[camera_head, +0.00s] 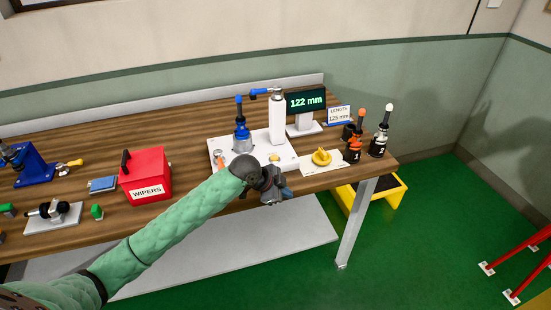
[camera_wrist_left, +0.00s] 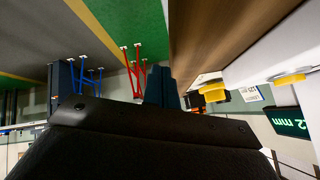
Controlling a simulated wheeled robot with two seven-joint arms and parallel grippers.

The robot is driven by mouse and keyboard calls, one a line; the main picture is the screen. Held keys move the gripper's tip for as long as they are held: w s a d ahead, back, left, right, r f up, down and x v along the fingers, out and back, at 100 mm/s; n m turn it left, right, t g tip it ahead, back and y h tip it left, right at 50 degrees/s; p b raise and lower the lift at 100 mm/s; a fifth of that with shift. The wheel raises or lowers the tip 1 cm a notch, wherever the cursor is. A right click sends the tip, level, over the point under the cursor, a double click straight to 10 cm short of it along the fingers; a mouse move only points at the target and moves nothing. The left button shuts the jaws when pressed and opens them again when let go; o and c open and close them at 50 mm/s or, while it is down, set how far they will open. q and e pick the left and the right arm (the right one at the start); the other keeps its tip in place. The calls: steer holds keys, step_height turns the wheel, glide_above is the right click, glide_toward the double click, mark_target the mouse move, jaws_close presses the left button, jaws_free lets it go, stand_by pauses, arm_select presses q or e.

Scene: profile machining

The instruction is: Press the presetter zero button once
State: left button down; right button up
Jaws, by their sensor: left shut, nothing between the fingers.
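The presetter has a white base (camera_head: 219,151) with a white column (camera_head: 277,120) and a dark display (camera_head: 306,101) reading 122 mm. A blue tool holder (camera_head: 242,138) stands upright on the base. A small orange button (camera_head: 274,157) sits on the base near its front edge, just beyond my left gripper. In the left wrist view a yellow-orange button (camera_wrist_left: 291,79) shows on the white base, right of the fingers. My left gripper (camera_head: 284,192) is shut and empty, in front of the base and apart from the button. It also shows in the left wrist view (camera_wrist_left: 160,88).
A yellow piece (camera_head: 321,156) lies on a white card right of the base. Two tool holders (camera_head: 355,145) (camera_head: 379,143) stand near the table's right end. A red wipers box (camera_head: 146,175) stands left. A yellow step (camera_head: 385,190) is on the floor.

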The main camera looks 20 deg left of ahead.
mark_target(271, 157)
arm_select(q)
steer(key=w+a+r, duration=0.1)
steer(key=w+r, duration=0.1)
steer(key=w+a+r+m, duration=0.1)
steer(key=w+r, duration=0.1)
steer(key=w+a+r+m, duration=0.1)
steer(key=w+r, duration=0.1)
steer(key=r, duration=0.1)
steer(key=shift+w+a, duration=0.25)
steer(key=shift+w, duration=0.05)
steer(key=w+a+r+m, duration=0.1)
steer(key=w+a+r, duration=0.4)
steer(key=r, duration=0.3)
steer(key=shift+w+r+m+t+h, duration=0.2)
steer(key=shift+m+t+h, duration=0.1)
steer(key=shift+h, duration=0.1)
arm_select(e)
steer(key=shift+d, duration=0.4)
steer(key=shift+a+f, duration=0.1)
